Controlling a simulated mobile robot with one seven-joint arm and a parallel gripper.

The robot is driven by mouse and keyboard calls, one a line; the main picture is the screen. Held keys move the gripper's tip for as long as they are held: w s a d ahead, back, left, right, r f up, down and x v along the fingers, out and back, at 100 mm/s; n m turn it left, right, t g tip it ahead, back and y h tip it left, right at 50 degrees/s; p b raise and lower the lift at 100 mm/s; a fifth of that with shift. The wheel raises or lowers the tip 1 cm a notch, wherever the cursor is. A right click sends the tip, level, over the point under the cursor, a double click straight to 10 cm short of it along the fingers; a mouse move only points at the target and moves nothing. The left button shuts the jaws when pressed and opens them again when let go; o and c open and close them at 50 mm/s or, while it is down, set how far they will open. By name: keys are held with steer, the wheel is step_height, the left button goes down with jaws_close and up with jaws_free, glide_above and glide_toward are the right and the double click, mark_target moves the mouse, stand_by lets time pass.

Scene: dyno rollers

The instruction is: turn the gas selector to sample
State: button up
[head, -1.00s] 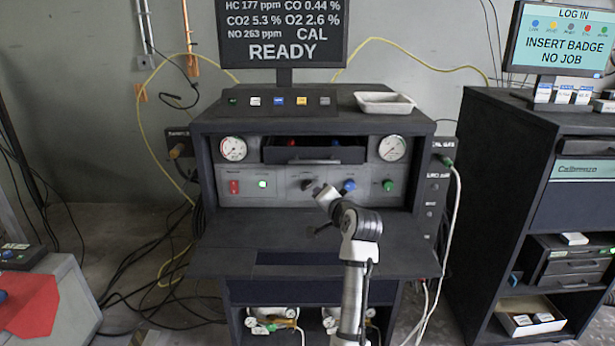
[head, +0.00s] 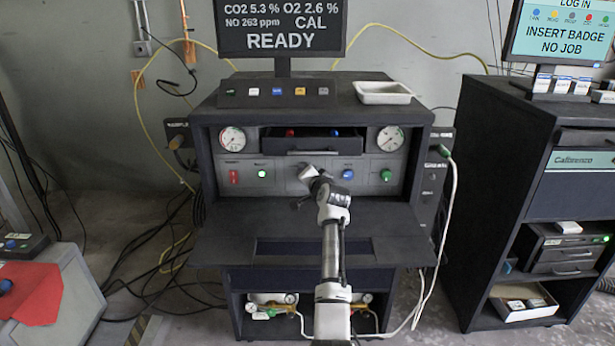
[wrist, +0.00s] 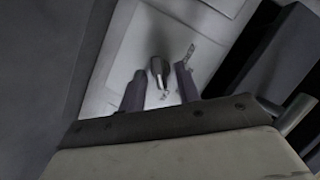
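The gas selector appears to be the dark lever-like knob (wrist: 157,68) on the pale panel in the wrist view; its label cannot be read. In the wrist view my gripper is open, with one finger on each side of the knob. A gap shows between the knob and each finger, so it is not gripped. Small printed marks beside the knob are too blurred to read.
A red switch (head: 233,176) and a lit green button (head: 262,174) are left of my gripper. A blue knob (head: 347,174) and a green knob (head: 386,175) are to its right. A drawer (head: 310,144) juts out above. A dark shelf (head: 220,240) extends below the panel.

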steer(key=shift+w, duration=0.15)
steer(key=c, duration=0.7)
steer(key=shift+a+n, duration=0.1)
steer(key=shift+n, duration=0.2)
steer(key=n+h, duration=0.1)
steer(key=n, duration=0.1)
steer(key=n+h+p, duration=0.1)
steer(key=n+h, duration=0.2)
steer(key=n, duration=0.1)
steer(key=shift+a+r+g+p, duration=0.1)
steer(key=shift+a+g+p, duration=0.2)
steer(key=shift+a+g, duration=0.1)
steer(key=shift+h, duration=0.3)
